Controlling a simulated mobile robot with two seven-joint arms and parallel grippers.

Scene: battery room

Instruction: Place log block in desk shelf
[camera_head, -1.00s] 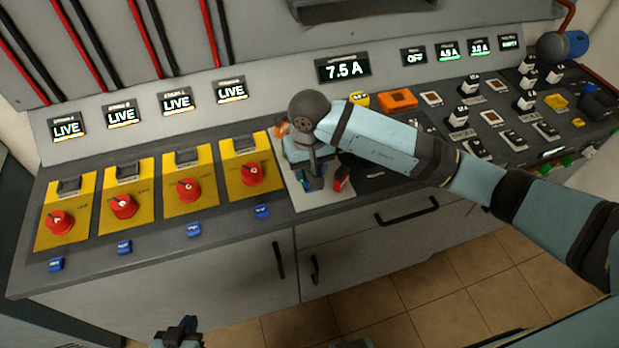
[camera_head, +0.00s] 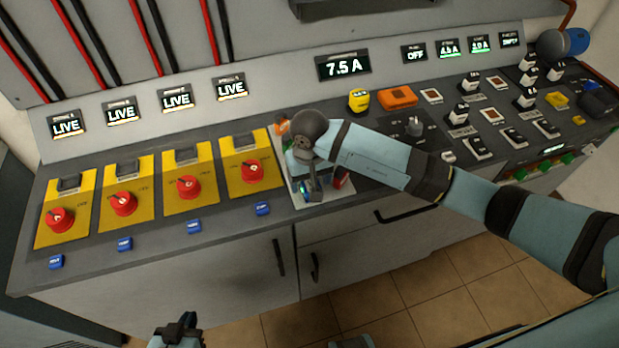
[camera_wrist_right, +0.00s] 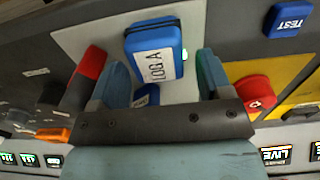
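The log block is a blue block with a white "LOG A" label (camera_wrist_right: 168,50), lying over a pale grey panel in the right wrist view. My right gripper (camera_wrist_right: 163,78) has its fingers apart, one on each side of the block, with a visible gap on the right. I cannot tell whether the left finger touches it. In the head view my right gripper (camera_head: 315,190) is low over the pale panel and mostly hides the block. My left gripper (camera_head: 178,328) is at the bottom edge, away from the desk; its fingers are unclear. I cannot identify the desk shelf with certainty.
Red rotary switches on yellow plates (camera_head: 188,186) stand left of my right gripper. A red block (camera_wrist_right: 84,78) lies close beside one finger. An orange box (camera_head: 397,96) and a yellow meter (camera_head: 359,100) are behind my arm. Cabinet doors with dark handles (camera_head: 278,257) are below.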

